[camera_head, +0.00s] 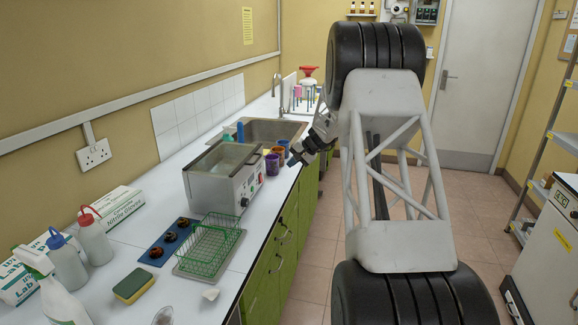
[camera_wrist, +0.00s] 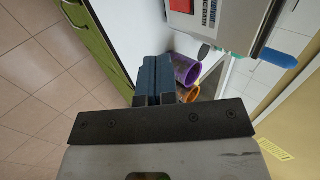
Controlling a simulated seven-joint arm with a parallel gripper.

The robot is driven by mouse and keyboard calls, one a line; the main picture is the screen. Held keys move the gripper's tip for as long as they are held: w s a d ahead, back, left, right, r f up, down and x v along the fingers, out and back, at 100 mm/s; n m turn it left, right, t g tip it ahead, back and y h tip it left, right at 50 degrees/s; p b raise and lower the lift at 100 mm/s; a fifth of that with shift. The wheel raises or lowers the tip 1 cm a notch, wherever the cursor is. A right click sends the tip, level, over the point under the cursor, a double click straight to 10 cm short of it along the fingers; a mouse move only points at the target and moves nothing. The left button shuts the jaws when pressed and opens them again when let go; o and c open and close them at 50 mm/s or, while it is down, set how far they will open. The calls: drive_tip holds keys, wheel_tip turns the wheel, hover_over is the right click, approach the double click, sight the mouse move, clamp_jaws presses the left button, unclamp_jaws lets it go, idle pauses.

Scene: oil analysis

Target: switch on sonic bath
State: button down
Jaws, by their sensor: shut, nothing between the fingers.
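The sonic bath (camera_head: 212,188) is a grey metal box on the white counter, with an open top, a dark knob and a small red switch on its front panel. In the wrist view the bath (camera_wrist: 233,32) is at the upper right, with a red patch (camera_wrist: 180,5) on its panel cut by the frame edge. My gripper (camera_head: 293,160) is to the right of the bath, near the counter's front edge, apart from the panel. In the wrist view the gripper (camera_wrist: 154,66) has its blue fingers together, with nothing between them.
A purple cup (camera_head: 272,165) and orange cups stand right behind the bath, near my gripper; the purple cup (camera_wrist: 187,70) is just beyond the fingers in the wrist view. A sink (camera_head: 262,131) lies behind. A green wire rack (camera_head: 208,246) is in front.

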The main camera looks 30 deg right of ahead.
sight(261, 178)
drive_tip(key=shift+s+d+f, duration=0.1)
drive_tip(key=shift+s+f, duration=0.05)
drive_tip(key=shift+f, duration=0.6)
drive_tip(key=x, duration=0.9)
drive_tip(key=shift+w+a+f, duration=0.2)
drive_tip(key=shift+f, duration=0.05)
drive_tip(key=shift+w+a+f, duration=0.2)
drive_tip(key=shift+w+a, duration=0.55)
drive_tip(key=shift+w+a+f, duration=0.15)
drive_tip(key=shift+w+a, duration=0.6)
